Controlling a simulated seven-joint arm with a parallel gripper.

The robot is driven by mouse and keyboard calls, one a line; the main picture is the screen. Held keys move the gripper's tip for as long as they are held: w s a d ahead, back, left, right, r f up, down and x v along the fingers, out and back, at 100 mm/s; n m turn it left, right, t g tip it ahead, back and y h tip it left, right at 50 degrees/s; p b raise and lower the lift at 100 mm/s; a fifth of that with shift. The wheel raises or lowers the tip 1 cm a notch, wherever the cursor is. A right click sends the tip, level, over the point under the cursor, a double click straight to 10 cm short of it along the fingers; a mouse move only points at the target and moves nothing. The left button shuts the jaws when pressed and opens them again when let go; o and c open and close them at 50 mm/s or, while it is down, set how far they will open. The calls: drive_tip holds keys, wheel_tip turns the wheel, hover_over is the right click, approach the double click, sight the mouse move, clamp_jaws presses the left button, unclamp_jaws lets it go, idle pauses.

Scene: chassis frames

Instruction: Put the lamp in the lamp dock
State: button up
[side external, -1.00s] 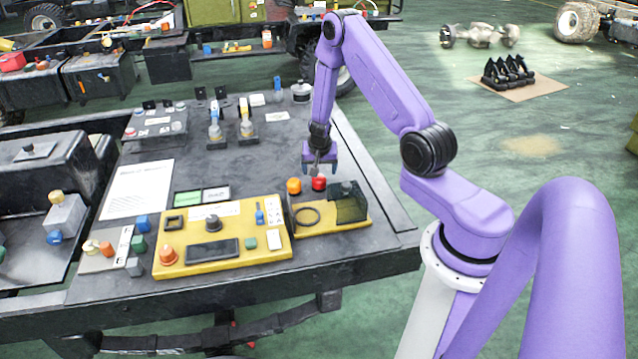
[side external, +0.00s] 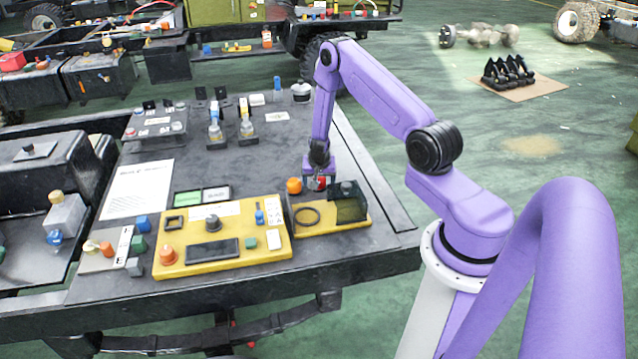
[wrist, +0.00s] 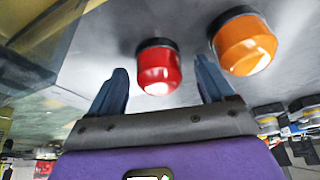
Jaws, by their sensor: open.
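A red lamp (side external: 321,183) with a dark base stands on the grey table, partly hidden by my gripper (side external: 319,180) in the side view. In the wrist view the red lamp (wrist: 158,67) sits between the fingertips of my open gripper (wrist: 163,78), with a gap visible on each side. An orange lamp (side external: 294,186) stands just left of it; in the wrist view the orange lamp (wrist: 244,44) is outside the finger on the right. A yellow fixture (side external: 333,227) with a black ring and a dark box lies in front of the lamps; I cannot tell which part is the lamp dock.
A yellow control panel (side external: 225,240) with knobs and a screen adjoins the fixture on the left. A white paper (side external: 138,188) lies at the table's left. Small stands with yellow and blue parts (side external: 246,128) stand farther back. The table's middle is clear.

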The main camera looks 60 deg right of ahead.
drive_tip(key=c, duration=1.2)
drive_tip(key=shift+r, duration=0.15)
drive_tip(key=shift+c, duration=0.8)
wheel_tip(320, 180, up, 9)
drive_tip(key=shift+f, duration=0.1)
drive_tip(key=shift+r, duration=0.35)
drive_tip(key=shift+s+r, duration=0.1)
